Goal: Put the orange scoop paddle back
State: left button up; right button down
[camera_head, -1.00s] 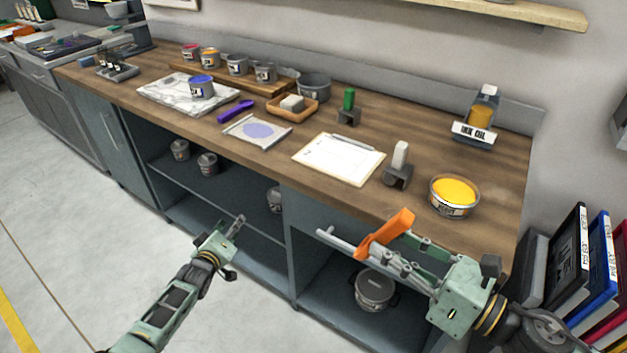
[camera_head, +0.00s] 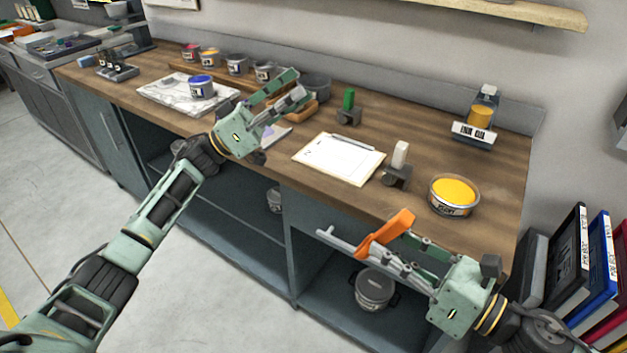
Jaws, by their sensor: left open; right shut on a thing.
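The orange scoop paddle (camera_head: 388,234) is held in my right gripper (camera_head: 392,254), which is shut on it. The paddle is in front of the bench's front edge, above the open lower shelf. The yellow ink tin (camera_head: 454,193) stands open at the right of the bench.
A blue ink tin (camera_head: 200,88) stands on a marble slab (camera_head: 160,90). The ink oil dispenser (camera_head: 478,115) is at the back right. Bench wood around the yellow tin is clear.

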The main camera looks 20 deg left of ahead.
pick_arm(q)
jog(key=s+d+f+m+g, duration=0.1)
jog(key=s+d+m+g, duration=0.65)
jog(key=g, duration=0.25)
jog(key=m+g+y, duration=0.4)
jog(key=g+y, duration=0.2)
jog(key=y, duration=0.2)
send_near(380, 230)
jog(key=x, duration=0.8)
jog(key=shift+s+d, duration=0.15)
jog(key=shift+s, duration=0.05)
jog(key=shift+c, duration=0.2)
grip_shut()
pick_arm(e)
jog(key=shift+w, duration=0.1)
jog(key=c, duration=1.6)
grip_release()
jog(key=shift+o, duration=0.2)
